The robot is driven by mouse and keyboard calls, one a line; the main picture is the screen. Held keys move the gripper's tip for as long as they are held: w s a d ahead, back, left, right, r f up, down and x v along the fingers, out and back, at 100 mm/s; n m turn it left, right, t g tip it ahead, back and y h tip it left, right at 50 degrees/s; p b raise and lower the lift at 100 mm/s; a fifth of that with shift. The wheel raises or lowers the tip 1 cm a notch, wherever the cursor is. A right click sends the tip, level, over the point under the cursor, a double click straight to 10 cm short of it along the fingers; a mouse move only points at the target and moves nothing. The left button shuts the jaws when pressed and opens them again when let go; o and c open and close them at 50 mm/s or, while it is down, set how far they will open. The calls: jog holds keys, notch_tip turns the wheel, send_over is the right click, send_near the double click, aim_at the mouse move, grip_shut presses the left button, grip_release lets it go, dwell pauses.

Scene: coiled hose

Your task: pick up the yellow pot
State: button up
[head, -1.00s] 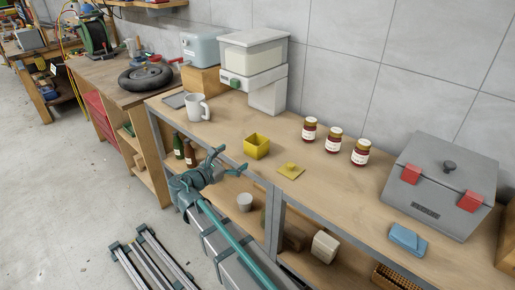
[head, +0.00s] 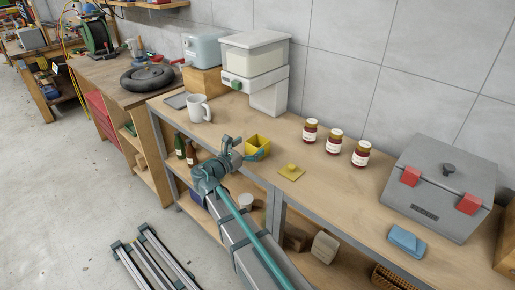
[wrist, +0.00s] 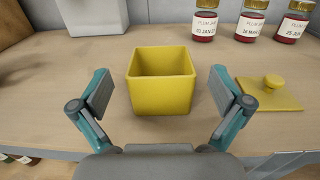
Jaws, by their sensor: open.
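The yellow pot (wrist: 162,95) is a square, open-topped pot standing upright on the wooden workbench. In the wrist view it sits centred just beyond my open gripper (wrist: 162,92), with one finger to its left and one to its right. Clear gaps show between the fingers and its sides. In the head view my gripper (head: 243,148) is at the bench's front edge and partly covers the pot (head: 258,144). The pot's yellow lid (wrist: 270,92), with a round knob, lies flat on the bench to the right; it also shows in the head view (head: 291,173).
Several jars with red contents, such as this one (head: 334,141), stand behind and to the right. A white mug (head: 198,109) and a white appliance (head: 254,65) are to the left.

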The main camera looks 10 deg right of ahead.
aim_at(256, 142)
jog(key=x, duration=0.3)
jog(key=shift+w+d, duration=0.15)
jog(key=shift+d, duration=0.05)
jog(key=shift+c, duration=0.3)
jog(key=c, duration=1.1)
